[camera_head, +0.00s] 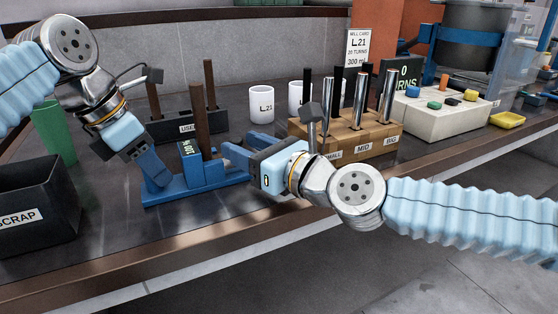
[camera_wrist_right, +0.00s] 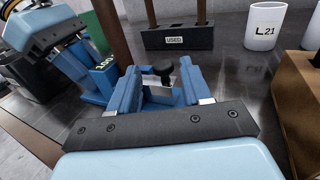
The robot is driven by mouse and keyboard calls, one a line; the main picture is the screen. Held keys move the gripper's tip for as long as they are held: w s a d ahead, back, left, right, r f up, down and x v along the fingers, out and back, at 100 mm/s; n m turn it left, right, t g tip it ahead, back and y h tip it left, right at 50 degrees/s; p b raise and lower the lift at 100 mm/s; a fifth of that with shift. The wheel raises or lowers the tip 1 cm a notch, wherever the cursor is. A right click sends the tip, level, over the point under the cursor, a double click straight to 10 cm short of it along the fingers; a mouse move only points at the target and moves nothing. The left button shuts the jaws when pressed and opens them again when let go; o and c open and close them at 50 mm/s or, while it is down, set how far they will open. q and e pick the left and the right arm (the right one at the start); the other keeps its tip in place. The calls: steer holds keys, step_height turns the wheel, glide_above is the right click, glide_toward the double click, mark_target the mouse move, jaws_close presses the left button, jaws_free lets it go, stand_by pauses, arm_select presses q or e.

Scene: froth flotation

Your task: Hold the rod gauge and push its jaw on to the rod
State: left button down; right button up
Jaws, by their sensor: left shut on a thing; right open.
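The blue rod gauge (camera_head: 205,180) stands on the dark bench, with a small display reading OUT. A brown rod (camera_head: 201,125) stands upright at its post; whether the jaw touches it is hidden. My left gripper (camera_head: 154,176) is shut on the gauge's left end. My right gripper (camera_head: 235,158) is open at the gauge's right side. The jaw is mostly hidden in the head view.
A dark USED rack (camera_head: 186,127) with brown rods stands behind the gauge. A wooden rod block (camera_head: 345,146) stands right, close behind my right wrist. White cups (camera_head: 262,104) are behind. A black scrap bin (camera_head: 38,208) and green cup (camera_head: 54,132) are left.

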steer(key=v, duration=0.6)
steer(key=shift+s+d, duration=0.1)
steer(key=shift+d, duration=0.2)
steer(key=shift+v, duration=0.9)
steer(key=shift+s, duration=0.1)
arm_select(q)
steer(key=c, duration=0.7)
jaws_free()
steer(key=v, duration=1.2)
